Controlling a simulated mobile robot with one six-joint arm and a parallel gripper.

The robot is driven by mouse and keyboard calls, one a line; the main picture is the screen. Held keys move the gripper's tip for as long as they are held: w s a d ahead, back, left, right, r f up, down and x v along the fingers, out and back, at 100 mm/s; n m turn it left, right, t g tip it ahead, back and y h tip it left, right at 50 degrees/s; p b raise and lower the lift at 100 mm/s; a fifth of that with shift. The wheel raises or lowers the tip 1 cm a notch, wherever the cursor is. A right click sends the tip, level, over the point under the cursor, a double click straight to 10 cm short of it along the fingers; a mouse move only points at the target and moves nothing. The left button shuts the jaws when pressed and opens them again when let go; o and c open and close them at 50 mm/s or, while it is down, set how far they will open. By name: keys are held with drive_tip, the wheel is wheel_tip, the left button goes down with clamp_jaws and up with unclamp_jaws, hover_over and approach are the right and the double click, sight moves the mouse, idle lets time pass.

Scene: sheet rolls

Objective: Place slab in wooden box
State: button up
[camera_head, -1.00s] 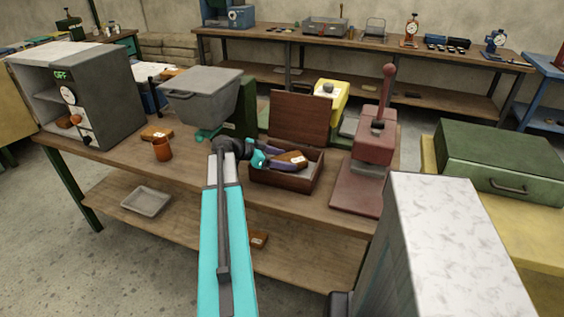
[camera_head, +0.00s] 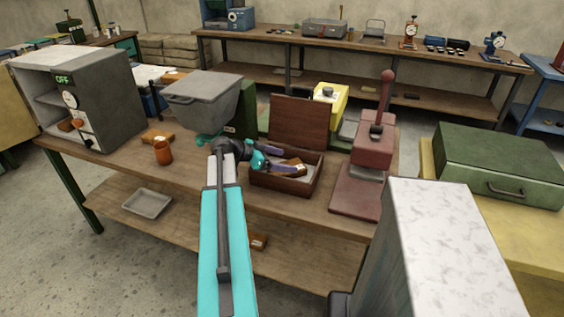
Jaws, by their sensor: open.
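The wooden box (camera_head: 285,184) stands on the workbench in the camera_head view, with its dark lid (camera_head: 299,120) raised at the back. A brown slab (camera_head: 291,167) with a pale label lies inside the box, partly hidden by my fingers. My gripper (camera_head: 289,160) is open at the box's opening, with its purple fingers beside the slab. I cannot tell whether a finger touches it.
A red press (camera_head: 372,160) stands right of the box, and a grey hopper (camera_head: 203,97) stands left. An orange cup (camera_head: 163,152) and another brown slab (camera_head: 157,136) are further left. A grey oven (camera_head: 82,95) stands at the bench's left end.

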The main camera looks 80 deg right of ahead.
drive_tip(key=b+v, duration=0.2)
drive_tip(key=v, duration=0.9)
drive_tip(key=shift+w+a+r, duration=0.1)
drive_tip(key=shift+w+a, duration=0.1)
drive_tip(key=shift+w, duration=0.1)
idle(0.3)
